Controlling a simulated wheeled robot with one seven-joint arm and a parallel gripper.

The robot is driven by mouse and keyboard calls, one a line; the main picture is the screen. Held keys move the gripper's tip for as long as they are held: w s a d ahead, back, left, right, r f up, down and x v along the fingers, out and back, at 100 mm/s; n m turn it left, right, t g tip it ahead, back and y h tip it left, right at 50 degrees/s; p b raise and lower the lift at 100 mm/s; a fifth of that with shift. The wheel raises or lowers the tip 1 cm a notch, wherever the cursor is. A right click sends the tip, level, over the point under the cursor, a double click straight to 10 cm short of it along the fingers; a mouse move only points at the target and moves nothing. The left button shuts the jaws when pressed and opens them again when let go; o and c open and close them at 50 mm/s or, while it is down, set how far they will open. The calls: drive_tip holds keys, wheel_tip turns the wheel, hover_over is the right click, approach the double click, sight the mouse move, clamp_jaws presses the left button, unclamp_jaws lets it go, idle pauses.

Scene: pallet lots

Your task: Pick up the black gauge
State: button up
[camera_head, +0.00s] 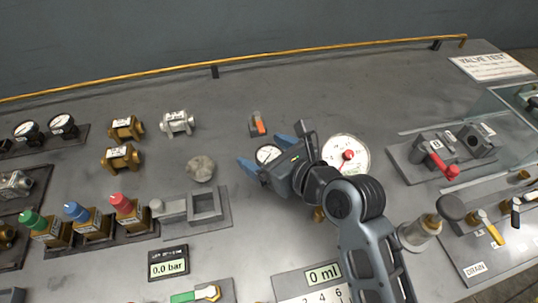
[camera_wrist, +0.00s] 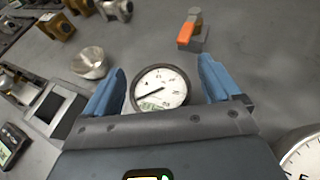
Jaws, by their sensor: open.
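A round black-rimmed gauge with a white dial (camera_wrist: 160,88) lies between the blue fingers of my gripper (camera_wrist: 160,92) in the wrist view, with a gap on both sides. Whether the fingers are down at the gauge's height I cannot tell. Two more black gauges, one (camera_head: 28,130) and another (camera_head: 63,124), sit in a dark rack at the far left.
A larger white dial with a red centre (camera_head: 347,154) stands close to the right of my gripper. An orange-handled valve (camera_head: 257,124) is just behind. A round metal bowl (camera_head: 201,168) and a grey fixture (camera_head: 206,204) are left. The back of the bench is clear.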

drive_tip(key=shift+w+a+f, duration=0.15)
drive_tip(key=shift+w+a, duration=0.15)
drive_tip(key=c, duration=1.2)
drive_tip(key=shift+o, duration=0.2)
